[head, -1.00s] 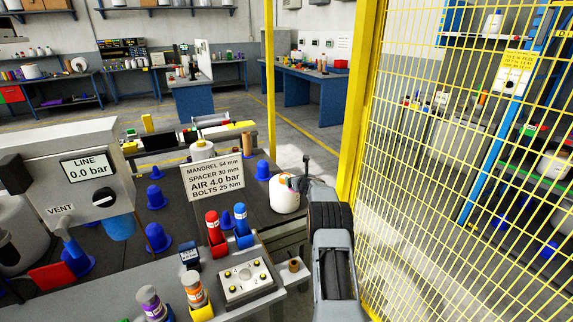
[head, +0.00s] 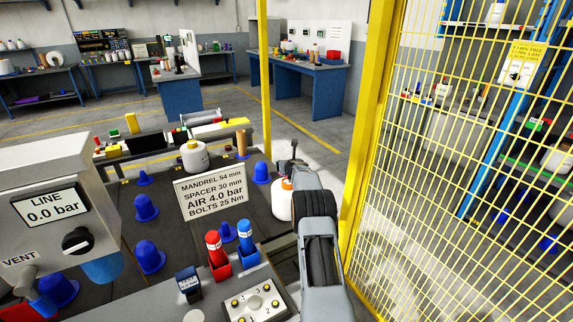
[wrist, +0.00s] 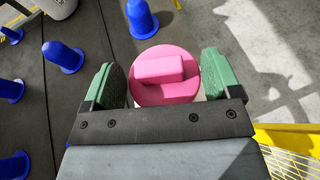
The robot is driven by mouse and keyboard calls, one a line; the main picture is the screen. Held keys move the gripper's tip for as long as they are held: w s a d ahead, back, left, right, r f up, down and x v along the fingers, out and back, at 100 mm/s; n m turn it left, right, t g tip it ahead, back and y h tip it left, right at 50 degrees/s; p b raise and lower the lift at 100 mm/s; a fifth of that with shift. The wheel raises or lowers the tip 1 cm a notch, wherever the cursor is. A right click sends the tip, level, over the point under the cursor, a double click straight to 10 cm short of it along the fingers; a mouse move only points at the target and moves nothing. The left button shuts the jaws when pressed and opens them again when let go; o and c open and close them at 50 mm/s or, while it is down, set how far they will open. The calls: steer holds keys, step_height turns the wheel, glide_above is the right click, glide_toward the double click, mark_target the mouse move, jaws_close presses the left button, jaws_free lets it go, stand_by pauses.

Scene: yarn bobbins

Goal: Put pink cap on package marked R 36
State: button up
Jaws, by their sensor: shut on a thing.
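A pink cap (wrist: 165,92), round with a raised block across its top, sits between the green pads of my gripper (wrist: 164,74) in the wrist view. The gripper is shut on it. In the head view my arm hides the cap. A white package (head: 282,206) with an orange top stands at the right end of the dark table, partly behind my arm. Another white package (head: 194,158) with a yellowish top stands farther back. I can read no R 36 mark on either.
Several blue cones (head: 150,256) stand on the dark table (head: 115,215). A sign board (head: 211,194), red and blue bottles, and a button box (head: 254,303) are left of my arm. A yellow mesh fence (head: 430,190) closes the right side.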

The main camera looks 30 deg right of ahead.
steer(key=shift+s+d, duration=0.1)
steer(key=shift+d, duration=0.15)
steer(key=shift+s+f+b, duration=0.1)
steer(key=shift+b, duration=0.3)
step_height(320, 180, down, 3)
steer(key=b, duration=0.3)
steer(key=shift+a, duration=0.1)
